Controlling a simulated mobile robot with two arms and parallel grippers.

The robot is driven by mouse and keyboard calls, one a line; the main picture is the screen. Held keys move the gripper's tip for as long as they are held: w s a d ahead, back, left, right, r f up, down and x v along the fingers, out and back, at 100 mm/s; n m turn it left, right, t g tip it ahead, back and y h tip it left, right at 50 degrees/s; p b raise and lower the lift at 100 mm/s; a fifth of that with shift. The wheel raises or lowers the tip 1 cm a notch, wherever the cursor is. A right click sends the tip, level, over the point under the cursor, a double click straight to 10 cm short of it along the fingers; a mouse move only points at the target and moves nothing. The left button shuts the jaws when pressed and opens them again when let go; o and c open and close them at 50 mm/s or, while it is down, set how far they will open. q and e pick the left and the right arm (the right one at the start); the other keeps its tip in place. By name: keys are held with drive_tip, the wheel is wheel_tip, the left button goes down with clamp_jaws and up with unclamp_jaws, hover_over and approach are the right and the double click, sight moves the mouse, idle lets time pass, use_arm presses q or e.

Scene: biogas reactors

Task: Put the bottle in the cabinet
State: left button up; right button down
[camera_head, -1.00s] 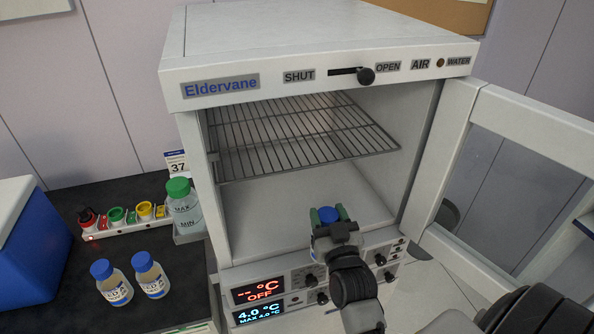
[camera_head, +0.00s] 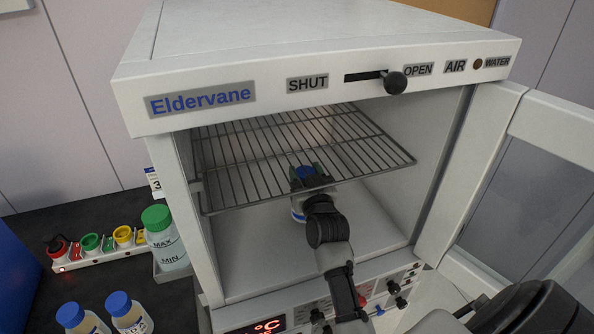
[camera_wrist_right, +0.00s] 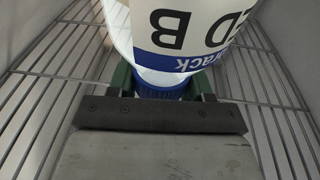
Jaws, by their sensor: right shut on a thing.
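The bottle (camera_head: 298,209) has a blue cap and a white label with a blue band. My right gripper (camera_head: 305,175) is shut on its cap, and the body hangs below the fingers. The wrist view shows the cap (camera_wrist_right: 163,88) between the green fingertips and the label (camera_wrist_right: 190,40) upside down. The cabinet (camera_head: 135,105), marked Eldervane, stands open. My left gripper is out of view.
The cabinet door (camera_head: 508,130) is swung open to the right. The cabinet floor (camera_head: 265,260) looks clear.

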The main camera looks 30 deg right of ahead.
drive_tip(key=w+d+f+b, duration=0.1)
drive_tip(key=w+d+b, duration=0.1)
drive_tip(key=w+b, duration=0.2)
drive_tip(key=w, duration=0.3)
drive_tip(key=shift+d+f+b, duration=0.15)
drive_tip(key=shift+f+b, duration=0.05)
drive_tip(key=shift+b, duration=0.1)
drive_tip(key=c, duration=0.9)
unclamp_jaws()
drive_tip(key=shift+f, duration=0.25)
drive_tip(key=o, duration=0.4)
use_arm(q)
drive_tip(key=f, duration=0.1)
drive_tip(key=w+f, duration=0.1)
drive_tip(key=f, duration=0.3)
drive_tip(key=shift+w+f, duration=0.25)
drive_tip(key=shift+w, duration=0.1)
use_arm(e)
drive_tip(key=shift+o, duration=0.2)
drive_tip(key=shift+r, duration=0.1)
drive_tip(key=shift+s, duration=0.1)
use_arm(q)
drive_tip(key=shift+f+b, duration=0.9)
drive_tip(key=shift+b, duration=0.05)
use_arm(e)
drive_tip(key=v, duration=0.7)
drive_tip(key=shift+s, duration=0.15)
